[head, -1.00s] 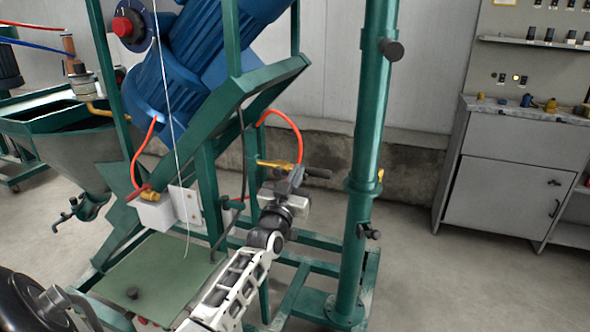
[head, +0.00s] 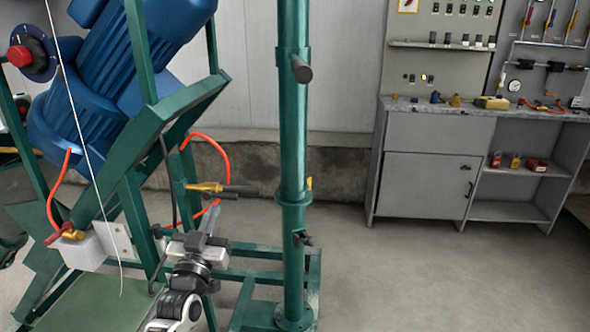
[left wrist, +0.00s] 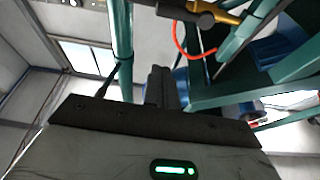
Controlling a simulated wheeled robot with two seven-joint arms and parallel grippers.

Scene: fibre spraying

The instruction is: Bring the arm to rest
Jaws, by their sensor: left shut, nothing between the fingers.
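My left arm comes up from the bottom of the head view. Its gripper (head: 212,226) is shut and empty, pointing up beside the green machine frame (head: 134,200). In the left wrist view the shut fingers (left wrist: 161,88) stand together in front of the frame's green tubes. A brass valve with a dark handle (head: 222,189) is just above the gripper in the head view. The valve also shows at the top of the left wrist view (left wrist: 205,14), apart from the fingers. My right gripper is in neither view.
A thick green post (head: 293,130) stands right of the gripper. A blue motor (head: 100,90) and an orange hose (head: 226,160) are on the machine. A grey workbench (head: 430,165) with tools stands at the right. The floor between post and bench is clear.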

